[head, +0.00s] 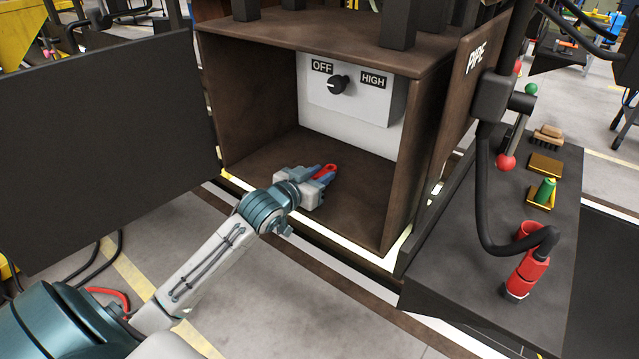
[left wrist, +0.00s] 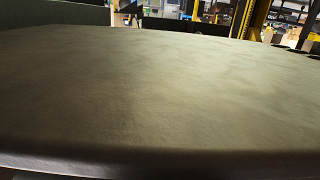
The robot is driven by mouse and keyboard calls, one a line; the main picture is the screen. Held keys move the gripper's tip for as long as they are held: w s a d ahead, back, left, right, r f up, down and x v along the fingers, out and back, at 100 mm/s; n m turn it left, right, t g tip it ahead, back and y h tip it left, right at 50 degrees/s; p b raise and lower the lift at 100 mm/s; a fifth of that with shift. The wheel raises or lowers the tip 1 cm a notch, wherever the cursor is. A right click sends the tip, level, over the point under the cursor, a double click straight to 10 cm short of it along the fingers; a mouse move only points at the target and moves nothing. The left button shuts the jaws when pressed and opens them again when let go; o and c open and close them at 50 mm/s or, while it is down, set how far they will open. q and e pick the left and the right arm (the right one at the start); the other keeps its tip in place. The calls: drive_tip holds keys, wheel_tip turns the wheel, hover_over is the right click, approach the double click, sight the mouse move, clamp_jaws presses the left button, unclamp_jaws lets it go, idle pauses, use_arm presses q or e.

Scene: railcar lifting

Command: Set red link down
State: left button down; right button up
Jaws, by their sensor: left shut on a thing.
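The red link (head: 325,171) is a small red piece with a rounded end. It shows at the tips of my left gripper (head: 318,178) in the head view, just inside the open front of a brown box-like compartment (head: 262,150). My left gripper is shut on the link, low over the compartment floor. I cannot tell whether the link touches the floor. The left wrist view shows a broad brownish surface (left wrist: 150,95) with a rounded near edge; neither the link nor the fingers show there. My right gripper is not in view.
A grey panel with a dial (head: 338,85) marked OFF and HIGH is on the compartment's back wall. A dark side table (head: 450,270) at the right carries a red cylinder with a black hose (head: 527,262), a green item (head: 545,190) and a brush (head: 548,135). A dark panel (head: 100,150) stands left.

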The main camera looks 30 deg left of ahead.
use_arm(q)
drive_tip(key=shift+r, duration=0.1)
drive_tip(key=shift+s, duration=0.1)
drive_tip(key=c, duration=1.1)
unclamp_jaws()
drive_tip(key=s, duration=0.3)
drive_tip(key=s+r, duration=0.1)
drive_tip(key=s, duration=0.5)
drive_tip(key=shift+s+a+r+b, duration=0.2)
drive_tip(key=shift+a+b, duration=0.15)
drive_tip(key=shift+a, duration=0.05)
drive_tip(key=shift+s+r+p, duration=0.2)
drive_tip(key=shift+s+p, duration=0.1)
drive_tip(key=shift+s, duration=0.9)
